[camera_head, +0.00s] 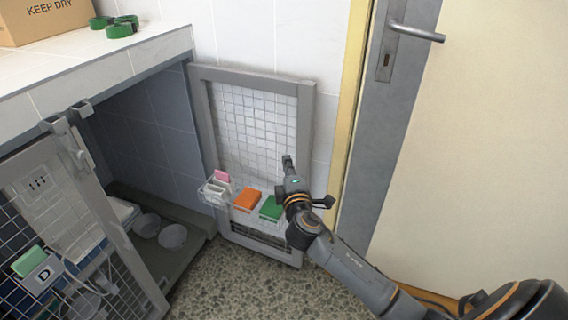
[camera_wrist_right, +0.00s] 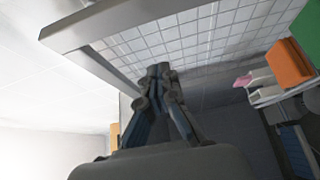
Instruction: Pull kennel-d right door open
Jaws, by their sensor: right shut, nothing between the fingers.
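The right door (camera_head: 303,125) of kennel D is a grey frame with wire mesh. It stands swung wide open, near the tiled wall, to the right of the kennel opening. My right gripper (camera_head: 288,160) is shut and empty in front of the mesh, above the door's wire basket. In the right wrist view my shut fingers (camera_wrist_right: 158,72) point toward the door's frame and mesh (camera_wrist_right: 190,45); I cannot tell whether they touch it. My left gripper is out of view.
The basket (camera_head: 215,191) on the right door holds pink, orange and green items. Two bowls (camera_head: 173,237) sit inside the kennel. A cardboard box (camera_head: 45,20) and green rolls (camera_head: 119,29) lie on the ledge above. A cream door (camera_head: 480,150) stands at right.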

